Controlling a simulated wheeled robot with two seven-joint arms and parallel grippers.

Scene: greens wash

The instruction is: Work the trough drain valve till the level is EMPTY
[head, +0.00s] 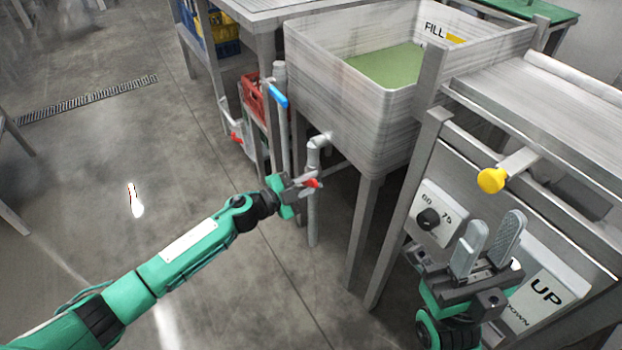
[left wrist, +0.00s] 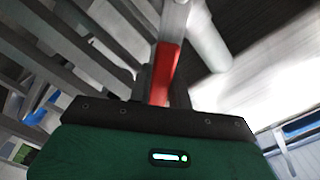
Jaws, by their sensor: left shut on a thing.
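The grey trough (head: 330,75) stands at the upper middle of the head view, with green liquid (head: 388,66) inside and a FILL mark on its inner wall. A drain pipe (head: 316,150) comes out of its lower side and runs down. The red drain valve handle (head: 313,183) shows at my left gripper (head: 300,186), which is shut on it. In the left wrist view the red handle (left wrist: 165,72) rises from the gripper, its lower end hidden. My right gripper (head: 482,247) is open and empty, in front of the panel at the right.
A blue-handled valve (head: 278,96) and another red handle (head: 236,138) sit on pipes to the left. A yellow knob (head: 491,180), a dial (head: 428,219) and an UP/DOWN plate (head: 545,292) are at the right.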

